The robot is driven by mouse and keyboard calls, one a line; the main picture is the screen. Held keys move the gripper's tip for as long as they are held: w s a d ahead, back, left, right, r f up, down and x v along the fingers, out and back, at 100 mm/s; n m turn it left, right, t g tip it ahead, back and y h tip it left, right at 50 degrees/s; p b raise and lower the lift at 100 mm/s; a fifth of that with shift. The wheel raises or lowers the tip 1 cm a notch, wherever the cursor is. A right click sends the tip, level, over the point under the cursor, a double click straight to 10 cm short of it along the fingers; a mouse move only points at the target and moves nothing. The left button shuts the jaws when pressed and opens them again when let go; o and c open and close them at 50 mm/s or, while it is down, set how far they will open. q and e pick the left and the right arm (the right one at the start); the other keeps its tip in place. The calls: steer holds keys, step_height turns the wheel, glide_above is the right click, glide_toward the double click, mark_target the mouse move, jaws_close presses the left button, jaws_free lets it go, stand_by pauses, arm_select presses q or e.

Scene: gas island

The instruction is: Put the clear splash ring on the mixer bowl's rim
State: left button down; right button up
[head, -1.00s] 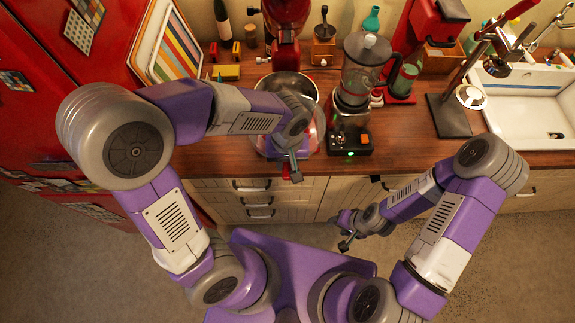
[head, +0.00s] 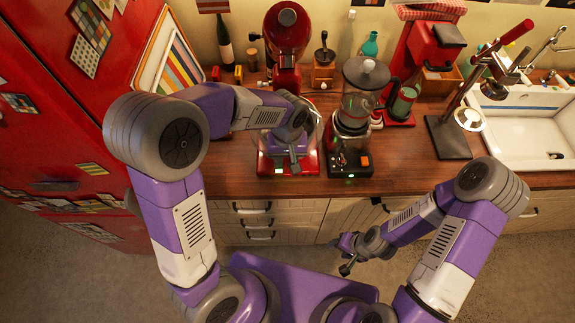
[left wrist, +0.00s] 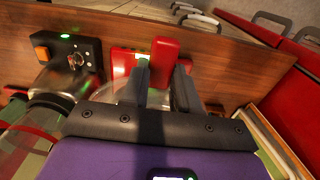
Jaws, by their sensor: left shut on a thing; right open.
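The clear splash ring (left wrist: 108,95) shows faintly as a transparent curved wall beside my left fingers in the left wrist view. My left gripper (head: 293,163) is shut on it, above the front of the red stand mixer (head: 287,50); it also shows in the left wrist view (left wrist: 160,85). A red block lies at the fingertips there; I cannot tell whether it belongs to the ring. My forearm and hand hide the mixer bowl, so I cannot tell whether ring and rim touch. My right gripper (head: 346,262) is open and empty in front of the cabinets.
The blender (head: 352,118) stands close to the right of the mixer. A wooden grinder (head: 323,68) is behind it. A lever press (head: 450,135) and the sink (head: 530,125) are further right. The red fridge (head: 45,120) is at the left. The front counter strip is clear.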

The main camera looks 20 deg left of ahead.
arm_select(q)
steer(key=w+a+p, duration=0.1)
steer(key=w, duration=0.5)
steer(key=shift+a+f, duration=0.2)
steer(key=shift+a, duration=0.15)
steer(key=shift+f+b, duration=0.65)
steer(key=shift+f, duration=0.1)
stand_by(2.1)
steer(key=c, duration=0.8)
jaws_free()
